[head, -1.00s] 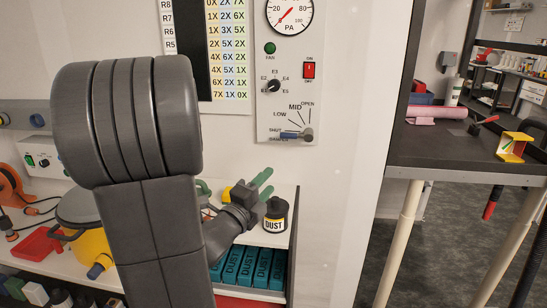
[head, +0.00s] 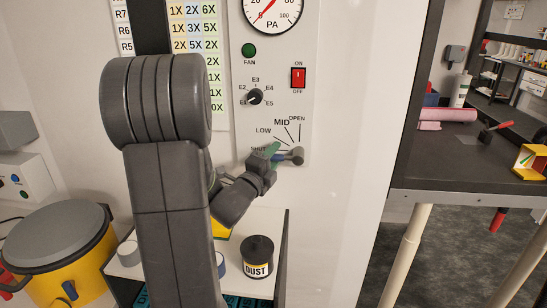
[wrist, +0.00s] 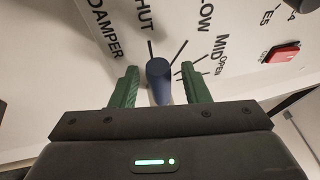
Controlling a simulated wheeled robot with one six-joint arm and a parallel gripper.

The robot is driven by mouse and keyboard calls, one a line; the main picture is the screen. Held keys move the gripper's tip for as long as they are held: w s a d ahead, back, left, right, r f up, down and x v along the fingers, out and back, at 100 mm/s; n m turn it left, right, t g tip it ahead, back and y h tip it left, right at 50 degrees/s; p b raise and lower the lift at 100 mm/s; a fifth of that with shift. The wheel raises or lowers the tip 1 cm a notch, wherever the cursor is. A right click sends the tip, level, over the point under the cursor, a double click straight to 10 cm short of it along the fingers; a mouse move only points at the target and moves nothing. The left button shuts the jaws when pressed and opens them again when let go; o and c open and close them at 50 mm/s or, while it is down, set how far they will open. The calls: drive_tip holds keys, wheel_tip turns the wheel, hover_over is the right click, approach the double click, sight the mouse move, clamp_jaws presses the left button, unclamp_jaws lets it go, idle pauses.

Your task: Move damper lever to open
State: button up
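The damper lever has a blue handle (wrist: 158,78) and a grey pivot (head: 297,156) at the bottom of the white wall panel. In the head view the handle lies to the left of the pivot, near the SHUT mark, partly hidden by my gripper (head: 273,152). The marks LOW, MID and OPEN (head: 296,118) fan out above it. In the wrist view my gripper (wrist: 160,84) is open, with its green fingers on either side of the blue handle. A gap shows between the handle and each finger.
Above the lever the panel carries a red switch (head: 298,78), a black selector knob (head: 255,96), a green lamp (head: 249,50) and a gauge (head: 272,8). A black DUST jar (head: 257,257) stands on the shelf below. A dark bench (head: 460,165) is to the right.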

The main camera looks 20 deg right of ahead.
clamp_jaws()
